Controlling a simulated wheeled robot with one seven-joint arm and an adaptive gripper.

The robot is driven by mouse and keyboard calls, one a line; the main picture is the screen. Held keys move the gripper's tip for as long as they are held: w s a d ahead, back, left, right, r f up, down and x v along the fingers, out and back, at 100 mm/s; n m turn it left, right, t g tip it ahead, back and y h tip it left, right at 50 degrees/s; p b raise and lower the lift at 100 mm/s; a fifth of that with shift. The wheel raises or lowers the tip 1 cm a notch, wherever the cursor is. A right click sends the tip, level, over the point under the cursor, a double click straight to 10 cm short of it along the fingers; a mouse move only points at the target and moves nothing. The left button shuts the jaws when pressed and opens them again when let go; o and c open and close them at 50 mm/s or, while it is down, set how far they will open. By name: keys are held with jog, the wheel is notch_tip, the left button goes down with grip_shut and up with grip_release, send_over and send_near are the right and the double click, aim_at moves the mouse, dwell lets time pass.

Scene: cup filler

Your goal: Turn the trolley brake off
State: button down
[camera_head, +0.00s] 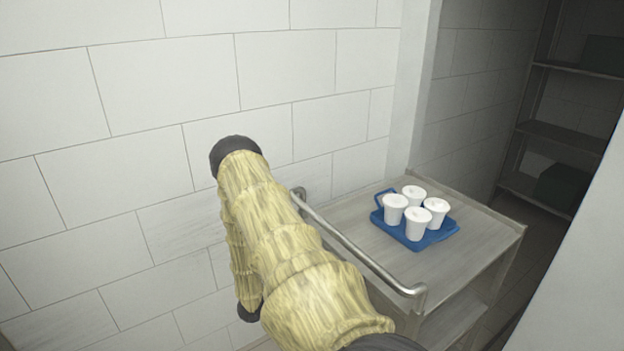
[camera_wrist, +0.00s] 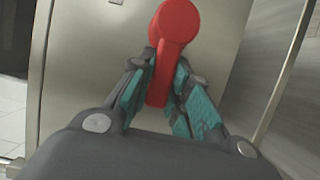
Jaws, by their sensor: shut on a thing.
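The trolley (camera_head: 478,238) is a grey metal cart with a bent handle bar (camera_head: 360,250) at its near end. In the wrist view a red lever (camera_wrist: 176,22) with a rounded top stands in front of a grey metal panel (camera_wrist: 95,55); it looks like the brake lever. My gripper (camera_wrist: 163,85) is shut on the lower part of the red lever, with its teal pads on both sides. In the head view my arm hides the gripper, and the lever does not show.
A blue tray (camera_head: 436,238) with several white lidded cups (camera_head: 418,222) stands on the trolley top. A white block wall (camera_head: 150,110) runs close behind my arm. Dark shelves (camera_head: 575,135) stand at the far right.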

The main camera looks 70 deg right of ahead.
jog(key=shift+f, duration=0.1)
dwell(0.3)
jog(key=c, duration=1.3)
grip_release()
jog(key=v, duration=1.2)
jog(key=shift+d+f, duration=0.1)
